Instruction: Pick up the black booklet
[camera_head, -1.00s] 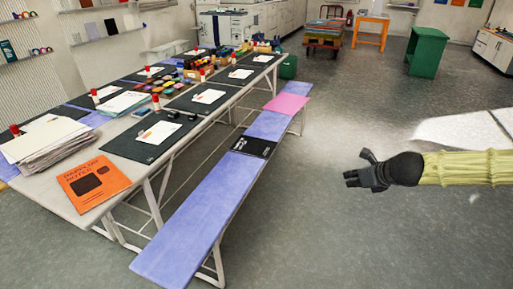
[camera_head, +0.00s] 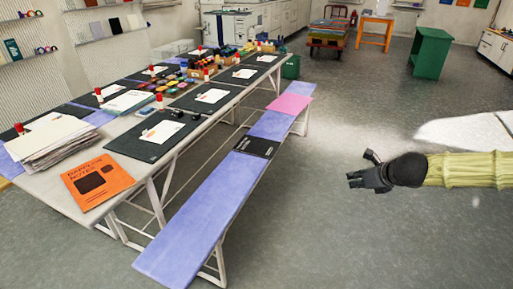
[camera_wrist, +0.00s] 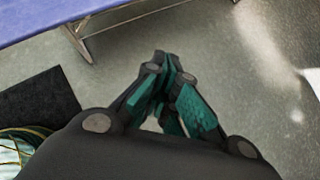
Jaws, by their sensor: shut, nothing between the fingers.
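The black booklet (camera_head: 256,146) lies flat on the purple bench (camera_head: 205,207) in the head view, around the middle of its length. My gripper (camera_head: 353,168) hangs in the air to the right of the bench, apart from the booklet and a little lower in the picture. In the wrist view my gripper's fingers (camera_wrist: 168,75) are closed together with nothing between them. The booklet does not show clearly in the wrist view; the bench edge (camera_wrist: 45,20) shows at the top left.
A long table (camera_head: 62,188) left of the bench holds black mats, an orange booklet (camera_head: 97,182) and a paper stack (camera_head: 47,140). A pink sheet (camera_head: 289,104) lies farther along the bench. A green stand (camera_head: 431,52) is at the back right. The floor around my gripper is clear.

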